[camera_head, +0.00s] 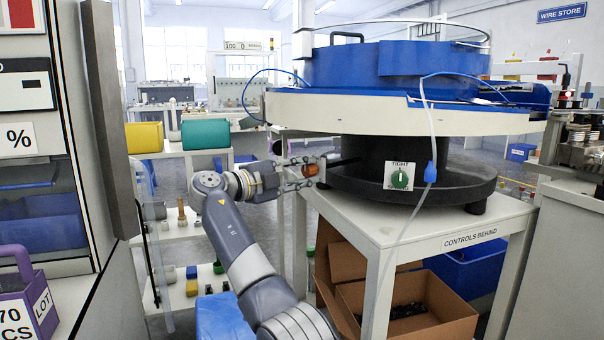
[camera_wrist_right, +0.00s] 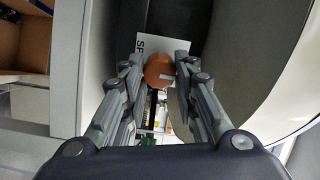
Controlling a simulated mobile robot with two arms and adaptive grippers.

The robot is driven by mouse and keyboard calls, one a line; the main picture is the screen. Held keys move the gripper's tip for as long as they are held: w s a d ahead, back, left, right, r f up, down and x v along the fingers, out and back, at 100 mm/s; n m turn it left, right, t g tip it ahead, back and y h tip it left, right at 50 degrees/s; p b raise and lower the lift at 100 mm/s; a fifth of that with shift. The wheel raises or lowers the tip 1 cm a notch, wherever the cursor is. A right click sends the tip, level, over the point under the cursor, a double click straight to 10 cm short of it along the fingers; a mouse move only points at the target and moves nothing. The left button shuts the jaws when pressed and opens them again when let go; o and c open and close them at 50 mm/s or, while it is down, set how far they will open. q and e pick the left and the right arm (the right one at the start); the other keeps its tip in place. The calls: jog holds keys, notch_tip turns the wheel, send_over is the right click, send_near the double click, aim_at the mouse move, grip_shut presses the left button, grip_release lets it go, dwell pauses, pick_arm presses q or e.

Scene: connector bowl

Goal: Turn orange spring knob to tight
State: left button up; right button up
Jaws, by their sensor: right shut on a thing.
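The orange spring knob (camera_head: 310,170) is on the left side of the dark round base of the bowl machine. In the right wrist view the knob (camera_wrist_right: 160,71) is a round orange-brown face with a pale mark, in front of a white label (camera_wrist_right: 147,43) that is partly hidden. My right gripper (camera_head: 305,171) is shut on the knob, with one finger on each side; it also fills the right wrist view (camera_wrist_right: 161,74). The left gripper is not in view.
The blue bowl (camera_head: 385,65) sits above, with a thin cable hanging down. The white stand (camera_head: 455,240) is close below my gripper. A cardboard box (camera_head: 410,305) stands underneath.

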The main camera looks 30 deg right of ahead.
jog(key=o, duration=1)
jog(key=shift+o, duration=0.2)
jog(key=s+a, duration=0.1)
jog(key=a, duration=1.1)
jog(key=shift+s, duration=0.2)
jog(key=shift+f, duration=0.15)
